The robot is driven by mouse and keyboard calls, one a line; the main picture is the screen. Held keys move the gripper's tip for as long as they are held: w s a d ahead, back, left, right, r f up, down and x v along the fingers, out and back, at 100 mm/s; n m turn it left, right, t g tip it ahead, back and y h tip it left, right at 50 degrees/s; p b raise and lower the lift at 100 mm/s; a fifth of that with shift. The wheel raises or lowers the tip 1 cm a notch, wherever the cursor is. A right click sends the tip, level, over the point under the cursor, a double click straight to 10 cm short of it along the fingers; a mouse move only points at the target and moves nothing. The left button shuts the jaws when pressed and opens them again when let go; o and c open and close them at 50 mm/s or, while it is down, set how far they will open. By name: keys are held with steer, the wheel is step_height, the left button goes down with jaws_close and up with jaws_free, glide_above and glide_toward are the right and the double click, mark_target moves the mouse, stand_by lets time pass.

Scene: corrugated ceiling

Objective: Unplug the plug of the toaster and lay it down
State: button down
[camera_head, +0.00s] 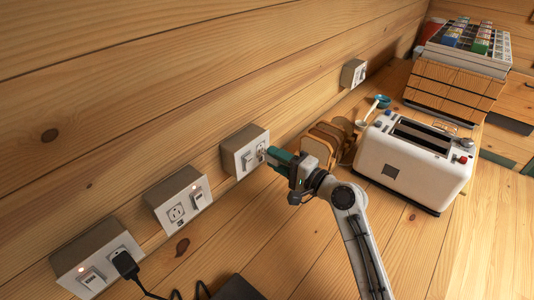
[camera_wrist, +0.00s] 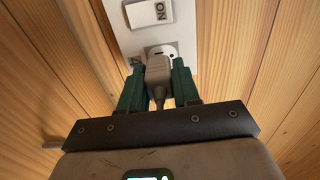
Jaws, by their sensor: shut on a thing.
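The white toaster (camera_head: 418,184) stands on the wooden counter to the right of my gripper. My gripper (camera_head: 267,157) is at the front of a wall outlet box (camera_head: 232,148). In the wrist view its green fingers (camera_wrist: 158,88) are shut on a grey plug (camera_wrist: 158,74), with the cord running down between them. The outlet plate (camera_wrist: 181,29) is right behind the plug, with a switch marked ON above the socket. Dark slots of the socket show just above the plug. I cannot tell whether its prongs are in the socket.
Two more outlet boxes stand to the left, one empty (camera_head: 177,212) and one holding a black plug (camera_head: 125,264). Bread slices (camera_head: 320,145) are close to the right of my gripper. Bare counter (camera_head: 300,249) lies in front. A dark flat object (camera_head: 237,289) is at the bottom edge.

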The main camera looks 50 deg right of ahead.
steer(key=shift+s, duration=1.75)
steer(key=shift+s, duration=0.1)
steer(key=s+d+b, duration=0.2)
steer(key=s+b, duration=0.2)
steer(key=s, duration=1.1)
steer(key=shift+s+d, duration=0.25)
steer(key=shift+d, duration=0.05)
stand_by(0.3)
